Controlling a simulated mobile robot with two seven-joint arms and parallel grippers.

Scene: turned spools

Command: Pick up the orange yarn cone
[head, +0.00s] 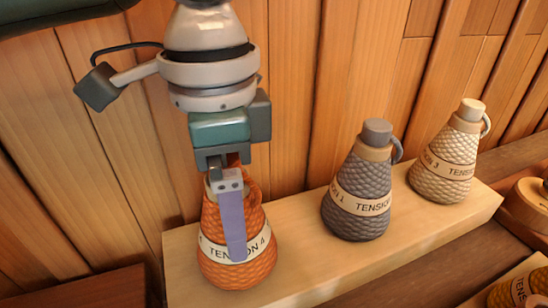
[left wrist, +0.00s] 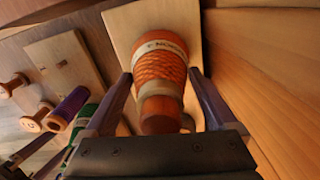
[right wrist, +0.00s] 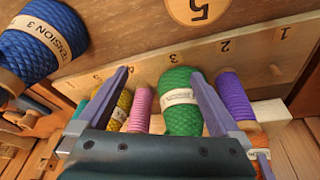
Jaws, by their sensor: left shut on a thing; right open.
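The orange yarn cone (head: 238,272) has a white band marked TENSION 4 and is upright at the left end of a pale wooden plank (head: 300,270). No clear gap shows below it. My left gripper (head: 235,225) comes down from above and is shut on the cone, one purple finger lying along its near side. The left wrist view shows the cone (left wrist: 160,68) between both fingers (left wrist: 160,78). The cone's far side is hidden in the head view. My right gripper (right wrist: 160,75) is open, seen only in the right wrist view, pointing towards a green spool.
A grey cone (head: 360,195) and a cream cone (head: 445,165) stand to the right on the same plank. A wooden wall (head: 300,80) rises close behind. In the right wrist view, the green spool (right wrist: 181,105), a pink spool (right wrist: 140,105) and a purple spool (right wrist: 235,97) line a numbered board.

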